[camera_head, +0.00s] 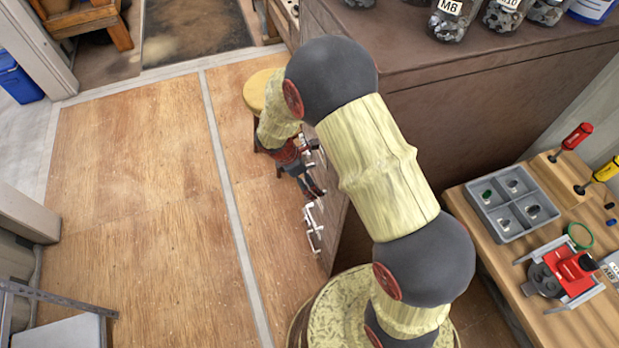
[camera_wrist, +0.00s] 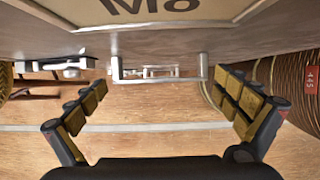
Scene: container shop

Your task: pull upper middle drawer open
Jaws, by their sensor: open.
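The wooden drawer cabinet (camera_head: 480,95) stands right of centre, its drawer fronts facing left and seen at a steep angle. My gripper (camera_head: 312,186) is beside those fronts, partly hidden by my arm. Silver handles (camera_head: 313,230) show below it. In the wrist view my gripper (camera_wrist: 160,84) is open, its two fingers wide apart with nothing between their pads. A silver bar handle (camera_wrist: 160,81) lies between and ahead of the fingertips. Contact cannot be told. A drawer front with an M8 label (camera_wrist: 150,8) fills the top. No drawer visibly stands out.
Jars of hardware (camera_head: 455,20) stand on the cabinet top. A round stool (camera_head: 258,90) is just behind my gripper. A workbench (camera_head: 500,275) with a grey tray (camera_head: 510,203) and tools is at right. The wooden floor (camera_head: 140,200) to the left is clear.

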